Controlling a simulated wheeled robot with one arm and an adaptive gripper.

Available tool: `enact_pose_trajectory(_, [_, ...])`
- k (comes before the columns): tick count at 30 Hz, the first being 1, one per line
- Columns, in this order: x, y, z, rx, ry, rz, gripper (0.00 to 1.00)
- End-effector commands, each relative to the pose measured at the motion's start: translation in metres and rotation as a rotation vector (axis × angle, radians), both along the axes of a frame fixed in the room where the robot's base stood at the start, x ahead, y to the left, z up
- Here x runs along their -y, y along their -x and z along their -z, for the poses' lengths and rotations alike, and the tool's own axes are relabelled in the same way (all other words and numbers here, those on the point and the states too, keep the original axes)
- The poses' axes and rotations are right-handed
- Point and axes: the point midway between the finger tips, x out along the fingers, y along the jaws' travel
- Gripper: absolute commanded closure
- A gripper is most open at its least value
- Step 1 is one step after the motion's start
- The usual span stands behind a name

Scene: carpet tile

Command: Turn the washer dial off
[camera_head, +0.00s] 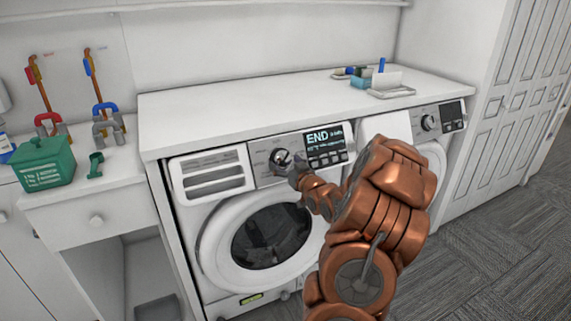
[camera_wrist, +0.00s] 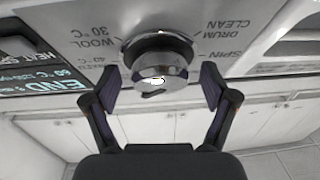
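The washer (camera_head: 215,215) is a white front-loader under the counter, with dark clothes-like shapes behind its round door glass. Its silver dial (camera_head: 280,158) sits on the grey control panel, left of a display that reads "END". In the wrist view the dial (camera_wrist: 158,62) is large and near the top middle, with the panel lettering upside down. My gripper (camera_wrist: 156,88) is open, with one dark finger pad on each side of the dial's front part; a gap shows on both sides. In the head view my gripper (camera_head: 293,173) is at the dial, partly hidden by my copper-coloured arm.
A second machine (camera_head: 428,122) with its own dial stands to the right, partly behind my arm. The white counter (camera_head: 235,100) runs above both. A green bin (camera_head: 43,163) and hanging tools are at left. Grey carpet (camera_head: 490,250) is open at right.

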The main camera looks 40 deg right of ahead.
Motion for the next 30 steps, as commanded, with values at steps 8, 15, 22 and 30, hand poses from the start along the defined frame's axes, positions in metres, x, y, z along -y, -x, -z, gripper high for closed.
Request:
enact_pose_trajectory(8, [0.0, 0.0001, -0.0002, 0.0, 0.0, 0.0, 0.48])
enact_pose_trajectory(15, [0.0, 0.0001, -0.0001, 0.0, 0.0, 0.0, 0.71])
enact_pose_trajectory(22, [0.0005, 0.0002, 0.0004, -0.007, 0.021, -0.011, 0.71])
enact_pose_trajectory(30, [0.0026, 0.0009, 0.0011, -0.047, 0.134, -0.071, 0.71])
